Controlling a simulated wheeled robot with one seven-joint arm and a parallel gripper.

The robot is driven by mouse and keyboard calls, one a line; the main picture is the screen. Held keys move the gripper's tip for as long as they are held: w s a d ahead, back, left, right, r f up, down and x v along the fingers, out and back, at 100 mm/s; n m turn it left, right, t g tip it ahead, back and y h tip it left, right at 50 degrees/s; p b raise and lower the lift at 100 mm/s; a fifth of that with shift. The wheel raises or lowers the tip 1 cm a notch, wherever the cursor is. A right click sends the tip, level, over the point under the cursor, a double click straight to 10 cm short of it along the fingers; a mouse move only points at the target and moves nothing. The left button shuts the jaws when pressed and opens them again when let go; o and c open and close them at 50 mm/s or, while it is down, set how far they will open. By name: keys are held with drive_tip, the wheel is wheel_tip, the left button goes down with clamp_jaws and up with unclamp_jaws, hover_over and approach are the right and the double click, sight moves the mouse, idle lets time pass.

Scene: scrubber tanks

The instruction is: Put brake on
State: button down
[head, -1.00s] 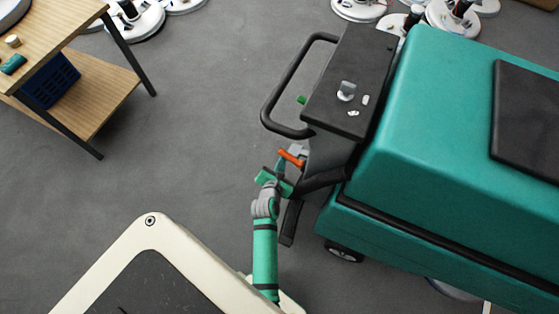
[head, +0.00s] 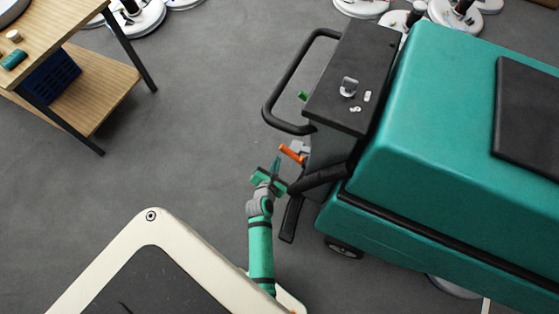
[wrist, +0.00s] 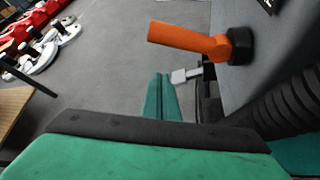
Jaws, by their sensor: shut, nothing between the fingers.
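The scrubber (head: 440,140) is a teal machine with a dark control panel and a black loop handle at its rear. An orange lever (head: 291,154) sticks out from the machine's rear, below the panel. In the wrist view the orange lever (wrist: 188,40) lies roughly level, with its black pivot at the right end. My gripper (head: 272,172) is just below and left of the lever, apart from it. Its green fingers (wrist: 161,98) are shut and empty in the wrist view. A grey metal tab (wrist: 186,75) shows beside the fingertips.
A black ribbed hose (wrist: 285,105) runs close at the right in the wrist view. The black loop handle (head: 290,75) juts out above the lever. A wooden table (head: 100,95) stands at upper left. Grey floor between is clear.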

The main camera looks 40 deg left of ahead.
drive_tip(key=v, duration=0.9)
drive_tip(key=shift+d+r, duration=0.2)
drive_tip(key=shift+d, duration=0.25)
drive_tip(key=shift+w, duration=0.1)
drive_tip(key=s+d+r+m+t+h, duration=0.1)
drive_tip(key=s+d+r+m, duration=0.2)
drive_tip(key=s+d+m, duration=0.35)
drive_tip(key=s+d+r+m, duration=0.3)
drive_tip(key=d+m, duration=0.6)
drive_tip(key=m, duration=0.1)
drive_tip(key=s+d+r+m+t+h, duration=0.1)
drive_tip(key=s+d+r+m, duration=0.3)
drive_tip(key=r+m, duration=0.4)
drive_tip(key=s+d+r+m+t+h, duration=0.2)
drive_tip(key=d+r+m, duration=0.4)
drive_tip(key=m, duration=0.5)
drive_tip(key=shift+s+d+r+h, duration=0.3)
drive_tip(key=shift+s+r+h, duration=0.2)
drive_tip(key=shift+s+r, duration=0.55)
drive_tip(key=shift+s+f+m, duration=0.1)
drive_tip(key=shift+f+m, duration=0.1)
drive_tip(key=shift+m, duration=0.05)
